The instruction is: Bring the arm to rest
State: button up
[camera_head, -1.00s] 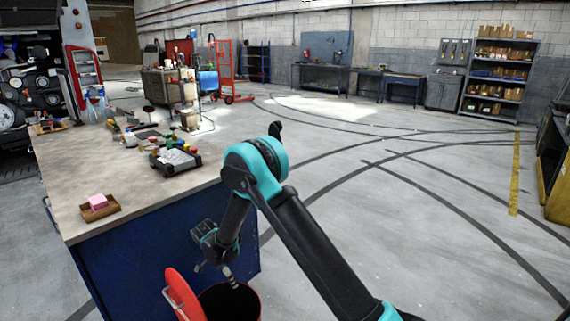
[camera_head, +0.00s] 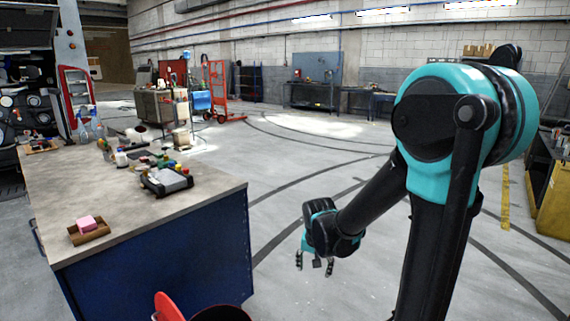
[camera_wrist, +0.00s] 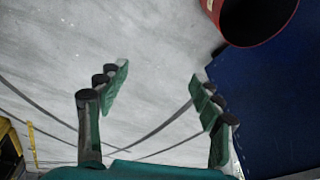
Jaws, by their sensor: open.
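My gripper (camera_head: 314,262) hangs fingers-down in the head view, to the right of the blue workbench and above the floor. Its two fingers are spread apart with nothing between them. In the wrist view my gripper (camera_wrist: 160,105) is also open and empty over bare grey floor. My arm is folded up at the right of the head view, with its elbow high and the forearm sloping down to the left.
The blue workbench (camera_head: 160,240) stands left of my gripper, with a pink block (camera_head: 86,223) in a small tray and a dark device (camera_head: 166,181) on top. A red bin (camera_wrist: 262,40) stands beside the bench. Open floor (camera_head: 300,170) lies beyond.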

jog(key=s+d+n+t, duration=0.1)
jog(key=s+d+n, duration=0.2)
jog(key=s+d, duration=0.6)
jog(key=s, duration=0.4)
jog(key=shift+s+d+f+n, duration=0.15)
jog(key=shift+d+f+n, duration=0.15)
jog(key=shift+d, duration=0.1)
jog(key=shift+a, duration=0.1)
